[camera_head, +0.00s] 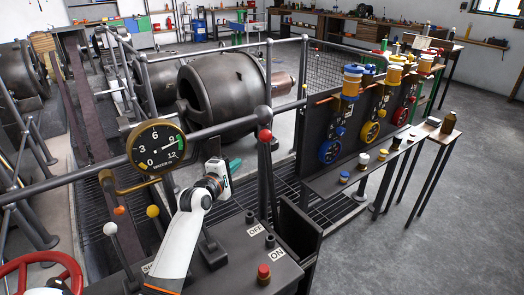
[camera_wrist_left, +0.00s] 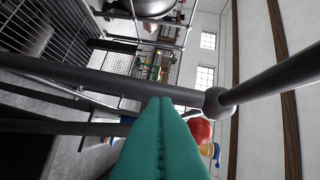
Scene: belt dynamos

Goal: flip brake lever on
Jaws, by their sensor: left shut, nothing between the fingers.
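A dark lever with a red knob (camera_head: 265,135) stands nearly upright on the control panel, close to the OFF label (camera_head: 256,230). I take it to be the brake lever. My left gripper (camera_head: 235,165) is shut and empty, its teal fingertips to the left of the lever and below its knob. In the left wrist view the shut teal fingers (camera_wrist_left: 167,105) point up at a dark rail, and a red knob (camera_wrist_left: 201,131) shows just right of them. I cannot tell whether they touch. My right gripper is not in view.
A dark rail (camera_head: 225,127) carries a round gauge (camera_head: 156,146) above the panel. A yellow-knobbed lever (camera_head: 152,211), a white-knobbed lever (camera_head: 110,228) and a red button (camera_head: 264,272) are close by. A red wheel (camera_head: 40,262) is at lower left. Open floor (camera_head: 440,210) lies right.

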